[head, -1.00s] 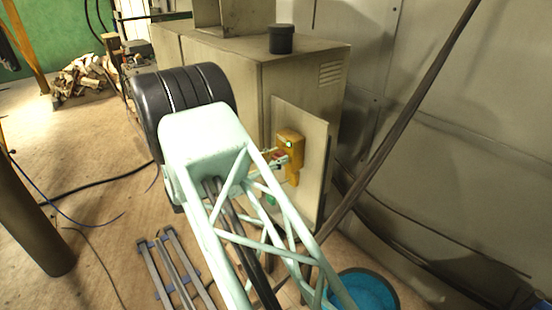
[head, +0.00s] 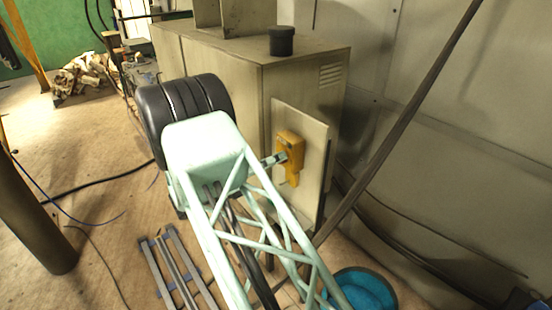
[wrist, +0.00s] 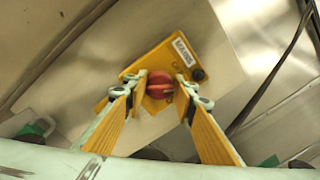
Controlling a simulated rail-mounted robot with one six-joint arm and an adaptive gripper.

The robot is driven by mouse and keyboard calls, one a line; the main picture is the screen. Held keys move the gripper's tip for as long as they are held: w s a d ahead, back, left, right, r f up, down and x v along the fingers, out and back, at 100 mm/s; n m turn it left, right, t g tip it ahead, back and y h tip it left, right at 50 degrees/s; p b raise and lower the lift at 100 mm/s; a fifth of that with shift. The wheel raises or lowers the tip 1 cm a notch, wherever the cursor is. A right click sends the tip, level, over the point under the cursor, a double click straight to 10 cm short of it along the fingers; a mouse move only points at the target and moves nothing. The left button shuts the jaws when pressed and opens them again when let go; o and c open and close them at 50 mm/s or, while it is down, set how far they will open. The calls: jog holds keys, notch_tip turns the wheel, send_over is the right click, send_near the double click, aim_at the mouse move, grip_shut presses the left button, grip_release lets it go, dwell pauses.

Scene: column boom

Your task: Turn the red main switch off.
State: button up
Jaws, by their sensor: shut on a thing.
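The red main switch (wrist: 160,90) is a round red knob on a yellow plate with a white label, seen tilted in the wrist view. The yellow switch box (head: 292,150) is on a pale panel on the side of the grey cabinet. My gripper (wrist: 161,82) has one finger on each side of the red knob and is shut on it. In the head view my gripper (head: 276,159) reaches the front of the yellow box and hides the knob. I cannot tell the knob's marked position.
The grey cabinet (head: 205,55) carries a black canister (head: 281,40). A dark slanted bar (head: 405,120) stands right of the panel. A blue tub (head: 362,290) is on the floor below. A black round part (wrist: 199,75) sits beside the knob.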

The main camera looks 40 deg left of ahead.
jog(key=n+p, duration=0.1)
jog(key=n, duration=0.4)
jog(key=shift+f+n+p, duration=0.1)
jog(key=shift+n+p, duration=0.45)
jog(key=shift+n, duration=0.55)
jog(key=shift+y, duration=0.4)
jog(key=o, duration=0.8)
jog(key=shift+o, duration=0.2)
jog(key=shift+s, duration=0.1)
jog(key=v, duration=1.1)
jog(key=shift+s+a+f, duration=0.2)
jog(key=shift+s+f, duration=0.05)
jog(key=shift+s, duration=0.1)
